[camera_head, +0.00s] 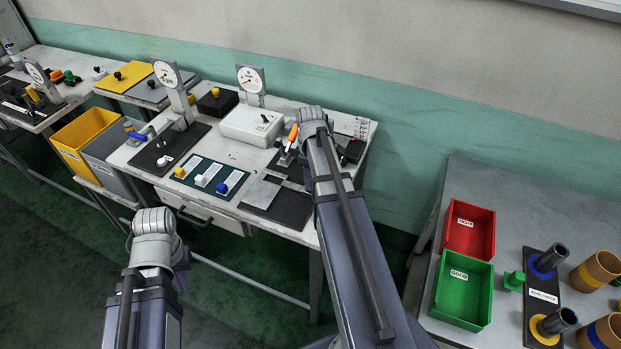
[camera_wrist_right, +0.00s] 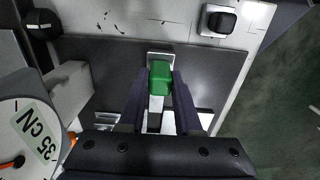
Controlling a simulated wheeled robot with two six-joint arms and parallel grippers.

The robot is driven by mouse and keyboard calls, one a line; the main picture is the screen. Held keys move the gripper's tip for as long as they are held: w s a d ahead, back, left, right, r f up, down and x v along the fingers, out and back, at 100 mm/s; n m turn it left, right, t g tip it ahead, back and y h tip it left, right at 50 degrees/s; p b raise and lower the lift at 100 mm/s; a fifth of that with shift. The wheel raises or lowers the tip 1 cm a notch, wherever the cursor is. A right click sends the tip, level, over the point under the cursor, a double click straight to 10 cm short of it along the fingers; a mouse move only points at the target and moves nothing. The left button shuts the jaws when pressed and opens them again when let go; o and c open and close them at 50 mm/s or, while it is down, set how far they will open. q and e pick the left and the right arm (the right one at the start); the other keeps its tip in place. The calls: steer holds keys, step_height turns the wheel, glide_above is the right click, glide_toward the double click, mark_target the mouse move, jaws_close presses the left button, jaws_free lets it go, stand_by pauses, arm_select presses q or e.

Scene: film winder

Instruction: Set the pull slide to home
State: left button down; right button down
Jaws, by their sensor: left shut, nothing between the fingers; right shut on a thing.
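A green block (camera_wrist_right: 160,72), which looks like the handle of the pull slide, sits on a light metal track on a dark plate (camera_wrist_right: 100,62) in the right wrist view. My right gripper (camera_wrist_right: 160,92) is shut on this block, with a dark finger on each side. In the head view my right wrist (camera_head: 313,122) is over the right end of the white bench and hides the block. My left gripper (camera_head: 155,222) is shut and empty, in front of the bench; its fingertips are mostly hidden by its wrist.
An orange lever (camera_head: 293,132) stands close left of my right wrist. Dial gauges (camera_head: 250,79) stand along the bench's back. A colored-knob panel (camera_head: 210,177) lies left. Red (camera_head: 470,229) and green (camera_head: 463,291) bins sit on the right table. Floor between the tables is clear.

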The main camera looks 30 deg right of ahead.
mark_target(292, 186)
steer(key=shift+w, duration=0.1)
stand_by(0.5)
steer(key=w+a, duration=0.2)
steer(key=w, duration=0.1)
steer(key=w+a, duration=0.1)
steer(key=w, duration=0.1)
steer(key=shift+w+a, duration=0.15)
steer(key=shift+a, duration=0.15)
steer(key=c, duration=0.6)
jaws_free()
steer(key=shift+r, duration=0.1)
step_height(292, 186, up, 8)
steer(key=p, duration=0.8)
steer(key=shift+f, duration=0.2)
